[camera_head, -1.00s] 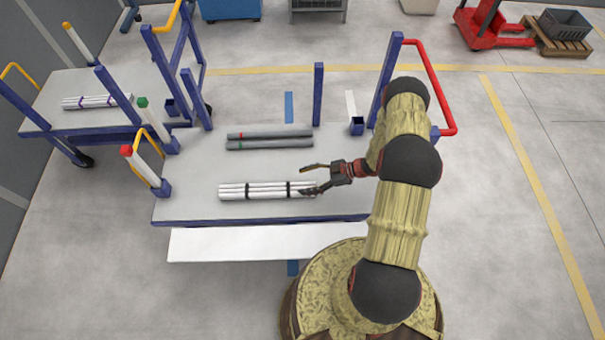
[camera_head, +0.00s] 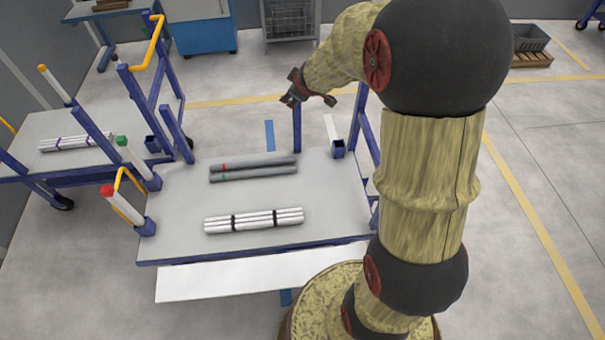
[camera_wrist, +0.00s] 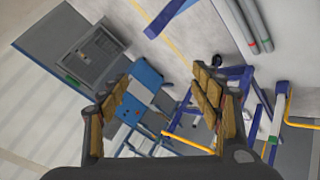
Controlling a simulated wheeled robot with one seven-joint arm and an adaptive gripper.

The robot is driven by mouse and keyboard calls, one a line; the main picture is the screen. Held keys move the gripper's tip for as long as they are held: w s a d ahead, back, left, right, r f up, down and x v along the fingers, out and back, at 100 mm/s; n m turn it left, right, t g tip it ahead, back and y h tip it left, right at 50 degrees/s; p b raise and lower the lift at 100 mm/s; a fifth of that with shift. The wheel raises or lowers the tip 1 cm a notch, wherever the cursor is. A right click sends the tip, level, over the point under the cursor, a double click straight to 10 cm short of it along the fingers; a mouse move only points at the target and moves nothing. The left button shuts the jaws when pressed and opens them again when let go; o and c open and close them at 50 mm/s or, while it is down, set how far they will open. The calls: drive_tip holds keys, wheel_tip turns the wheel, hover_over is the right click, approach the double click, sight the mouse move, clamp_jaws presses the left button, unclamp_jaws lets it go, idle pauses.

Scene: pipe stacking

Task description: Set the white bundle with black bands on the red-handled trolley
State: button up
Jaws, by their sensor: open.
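The white bundle with black bands (camera_head: 254,220) lies flat on the grey deck of the near trolley (camera_head: 320,196), close to its front edge. My gripper (camera_head: 289,98) is raised beyond the trolley's back edge, well away from the bundle and touching nothing. In the wrist view my gripper (camera_wrist: 163,76) has its fingers wide apart with nothing between them. The bundle does not show clearly there.
Two grey pipes (camera_head: 253,168) with red and green marks lie behind the bundle. A second trolley with a yellow handle (camera_head: 153,42) stands at left, carrying a white bundle with purple bands (camera_head: 76,143). Blue posts (camera_head: 297,128) rise from the near trolley. Floor at right is open.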

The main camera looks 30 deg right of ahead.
drive_tip(key=s+a+r+m+g, duration=0.15)
drive_tip(key=s+a+r, duration=0.25)
drive_tip(key=s, duration=0.4)
drive_tip(key=s+a+r+m, duration=0.2)
drive_tip(key=s+a+r, duration=0.15)
drive_tip(key=s, duration=0.35)
drive_tip(key=s+a+r+m+g, duration=0.1)
drive_tip(key=s+a+r+m, duration=0.2)
drive_tip(key=s, duration=0.5)
drive_tip(key=s+a+y, duration=0.2)
drive_tip(key=s+a, duration=0.6)
drive_tip(key=s, duration=0.4)
drive_tip(key=shift+s+r+g, duration=0.15)
drive_tip(key=shift+s+g, duration=0.05)
drive_tip(key=shift+g, duration=0.25)
drive_tip(key=shift+n, duration=0.25)
